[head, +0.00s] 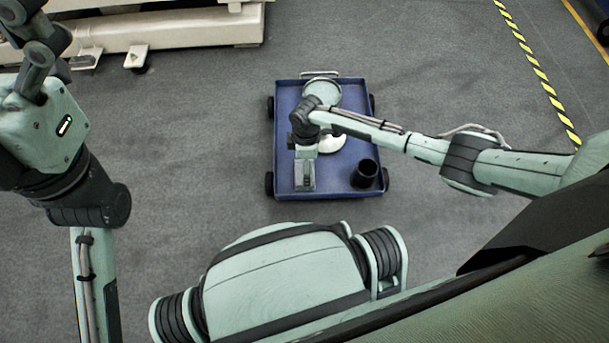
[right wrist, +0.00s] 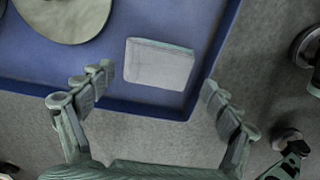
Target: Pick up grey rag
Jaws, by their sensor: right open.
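The grey rag (right wrist: 160,64) is a flat, folded, roughly square pad. In the right wrist view it lies on the blue cart bed (right wrist: 108,88), near a corner of the raised rim. My right gripper (right wrist: 157,84) is open, its two fingers apart on either side of the rag's near end in that view; they do not visibly touch it. In the head view my right gripper (head: 305,184) is over the near left part of the cart, and I cannot make out the rag apart from it there. My left arm shows at the left, but its gripper is out of view.
The blue cart (head: 284,120) also carries a pale green round dish (head: 322,90), a cream round dish (head: 331,143) and a black cup (head: 365,173). A cream metal frame (head: 180,28) stands at the top left.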

